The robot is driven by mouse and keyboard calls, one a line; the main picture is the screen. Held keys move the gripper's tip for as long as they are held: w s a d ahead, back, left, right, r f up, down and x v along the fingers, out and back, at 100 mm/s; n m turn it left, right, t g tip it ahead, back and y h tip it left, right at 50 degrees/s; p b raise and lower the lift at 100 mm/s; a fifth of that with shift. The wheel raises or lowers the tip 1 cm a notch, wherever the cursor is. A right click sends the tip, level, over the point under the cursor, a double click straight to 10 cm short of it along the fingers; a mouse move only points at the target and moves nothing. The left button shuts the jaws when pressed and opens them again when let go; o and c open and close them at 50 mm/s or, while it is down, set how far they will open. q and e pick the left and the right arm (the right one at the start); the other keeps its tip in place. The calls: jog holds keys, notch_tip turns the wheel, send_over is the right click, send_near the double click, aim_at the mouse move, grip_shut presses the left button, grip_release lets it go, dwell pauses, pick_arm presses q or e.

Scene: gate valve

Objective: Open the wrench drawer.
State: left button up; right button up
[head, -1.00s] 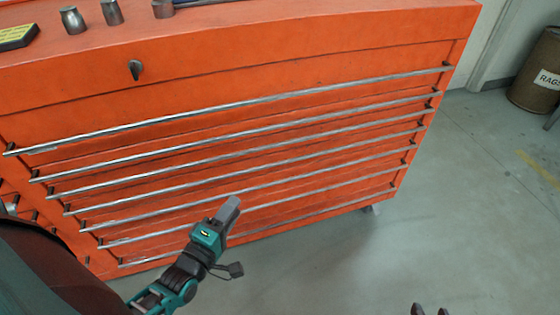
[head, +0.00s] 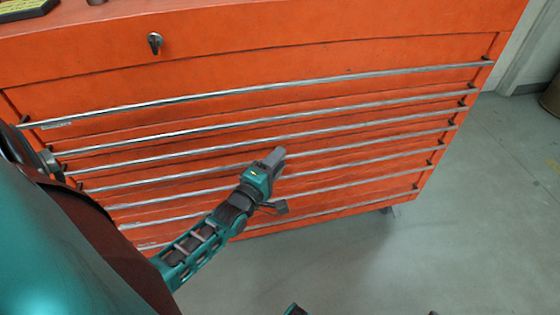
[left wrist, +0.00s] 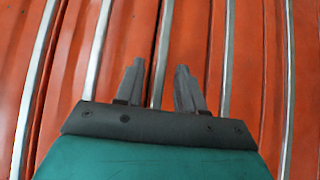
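The red-orange tool chest (head: 300,45) fills much of the head view, with several wide drawers stacked one above another. Each has a long silver bar handle. A small label (head: 57,125), too small to read, sits under the left end of the top bar (head: 260,92). All drawers look shut. I cannot tell which holds wrenches. My left gripper (head: 278,156) is in front of the middle drawers. In the left wrist view its two fingers (left wrist: 160,88) are apart, with a bar handle (left wrist: 161,50) showing between them; contact is not clear. Only slivers, perhaps of my right arm, show at the bottom edge.
A keyhole lock (head: 155,42) is on the chest's upper panel. A black and yellow item (head: 25,8) lies on the chest top. Grey floor (head: 480,220) is open to the right. A brown barrel (head: 551,97) stands at the right edge.

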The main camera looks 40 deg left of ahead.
pick_arm(q)
jog(key=shift+w+a, duration=0.1)
jog(key=shift+w, duration=0.65)
jog(key=shift+c, duration=0.4)
grip_shut()
